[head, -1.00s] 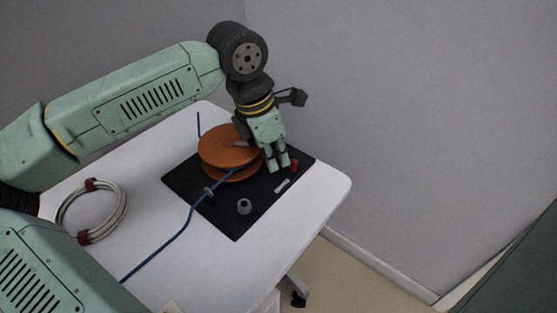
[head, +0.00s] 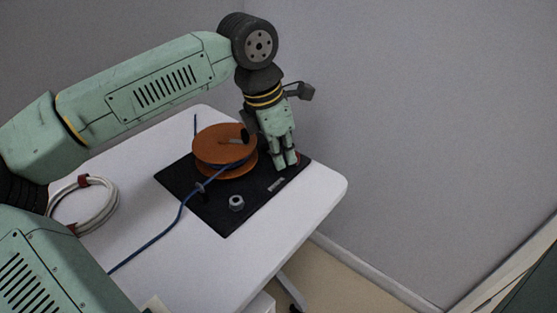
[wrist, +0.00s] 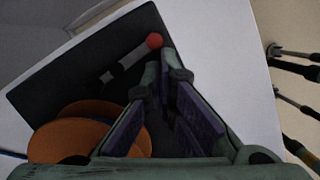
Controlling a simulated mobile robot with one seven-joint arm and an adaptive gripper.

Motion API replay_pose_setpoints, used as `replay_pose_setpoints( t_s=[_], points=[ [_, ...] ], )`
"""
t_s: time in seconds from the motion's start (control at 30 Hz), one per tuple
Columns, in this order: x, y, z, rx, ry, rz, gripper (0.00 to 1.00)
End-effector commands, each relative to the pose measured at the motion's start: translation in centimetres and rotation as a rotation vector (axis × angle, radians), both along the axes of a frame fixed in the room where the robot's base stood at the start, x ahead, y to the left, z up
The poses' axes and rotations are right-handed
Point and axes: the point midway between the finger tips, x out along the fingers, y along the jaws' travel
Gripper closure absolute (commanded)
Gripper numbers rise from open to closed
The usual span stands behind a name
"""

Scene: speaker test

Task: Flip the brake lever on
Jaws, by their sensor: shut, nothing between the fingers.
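The brake lever (wrist: 134,54) shows in the wrist view as a grey bar with a red ball knob (wrist: 154,41), on a black mat (wrist: 90,50). In the head view my fingers hide most of the lever. My gripper (head: 287,165) points down over the right part of the mat, right of the orange spool (head: 222,143). In the wrist view my gripper (wrist: 168,62) is shut and empty, its fingertips just below and right of the red knob. I cannot tell whether they touch it.
A blue cable (head: 182,212) runs from the spool across the white table (head: 290,222). A grey nut-like piece (head: 236,203) and a small light label (head: 277,184) are on the mat. A coiled white cable (head: 108,215) lies at left. A wall stands behind.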

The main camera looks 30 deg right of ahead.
Motion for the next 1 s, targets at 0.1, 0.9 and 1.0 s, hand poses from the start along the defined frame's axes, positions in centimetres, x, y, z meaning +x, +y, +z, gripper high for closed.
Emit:
replay_pose_setpoints(
  t_s=[0.1,0.9,1.0],
  points=[
    [-0.12,-0.42,-0.11,0.0,0.0,-0.001,1.0],
    [-0.15,-0.87,0.02,0.0,0.0,-0.001,1.0],
    [-0.15,-0.87,0.02,0.0,0.0,-0.001,1.0]
  ],
)
